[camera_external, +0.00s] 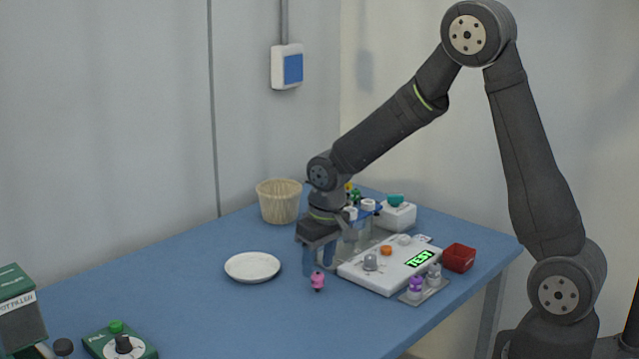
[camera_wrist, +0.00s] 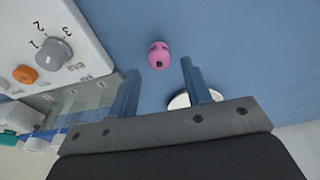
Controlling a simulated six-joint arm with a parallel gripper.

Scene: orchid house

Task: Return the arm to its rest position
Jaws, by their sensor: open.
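My gripper (camera_external: 318,270) points down low over the blue table (camera_external: 200,290), with its two blue fingers apart and nothing between them. In the wrist view the fingers of my gripper (camera_wrist: 158,85) also stand apart. A small pink object (camera_external: 318,281) is on the table close to the fingers. In the wrist view the pink object (camera_wrist: 158,55) lies beyond the fingertips, apart from them. My arm reaches from the right side of the picture, bent high at the elbow.
A white device with a knob (camera_external: 385,268) stands right of my gripper. A white saucer (camera_external: 252,267) and a wicker basket (camera_external: 279,203) are left. The front-left table has free room.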

